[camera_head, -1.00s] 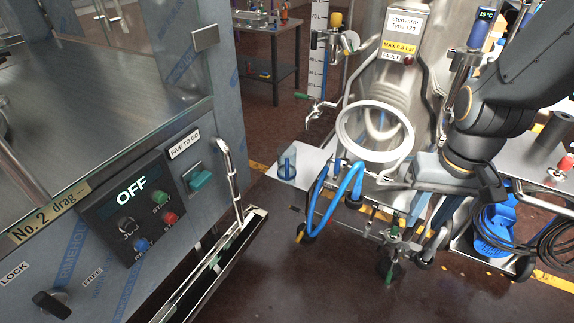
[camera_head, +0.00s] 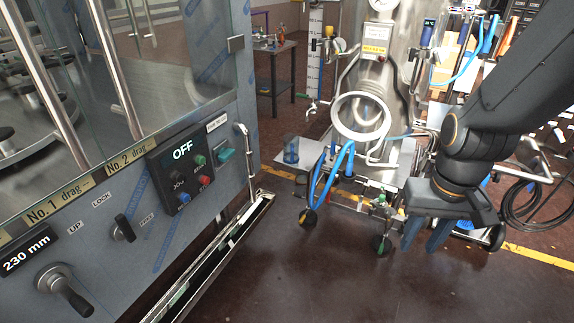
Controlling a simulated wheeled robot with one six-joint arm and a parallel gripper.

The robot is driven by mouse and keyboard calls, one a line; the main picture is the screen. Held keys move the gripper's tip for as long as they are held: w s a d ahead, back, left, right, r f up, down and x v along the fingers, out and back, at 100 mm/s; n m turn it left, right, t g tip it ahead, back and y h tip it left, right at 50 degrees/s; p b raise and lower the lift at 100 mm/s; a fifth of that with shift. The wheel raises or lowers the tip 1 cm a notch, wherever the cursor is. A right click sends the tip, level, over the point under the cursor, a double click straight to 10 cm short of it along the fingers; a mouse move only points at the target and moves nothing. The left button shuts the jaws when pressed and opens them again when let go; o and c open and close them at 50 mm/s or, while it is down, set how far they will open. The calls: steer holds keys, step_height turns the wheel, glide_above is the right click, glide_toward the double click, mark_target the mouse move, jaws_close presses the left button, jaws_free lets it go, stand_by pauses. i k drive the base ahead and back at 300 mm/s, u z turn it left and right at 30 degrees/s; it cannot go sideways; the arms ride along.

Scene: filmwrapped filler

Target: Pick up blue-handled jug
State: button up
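A small clear jug with a blue handle (camera_head: 291,150) stands upright on the left end of a metal shelf (camera_head: 310,160) at the foot of the steel tank. My gripper (camera_head: 424,246) points downward at the right, in front of the tank's cart. Its two blue fingers are apart, with nothing visible between them. It is well to the right of the jug and not touching it.
A filling machine (camera_head: 120,200) with a control panel and a low tray (camera_head: 215,255) stands at the left. Blue hoses (camera_head: 335,175) hang just right of the jug. Black cable coils (camera_head: 535,205) are at the right. The floor in front is clear.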

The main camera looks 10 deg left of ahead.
mark_target(292, 141)
steer(key=u, duration=1.05)
steer(key=i, duration=1.25)
steer(key=z, duration=0.95)
steer(key=i, duration=1.2)
steer(key=z, duration=0.05)
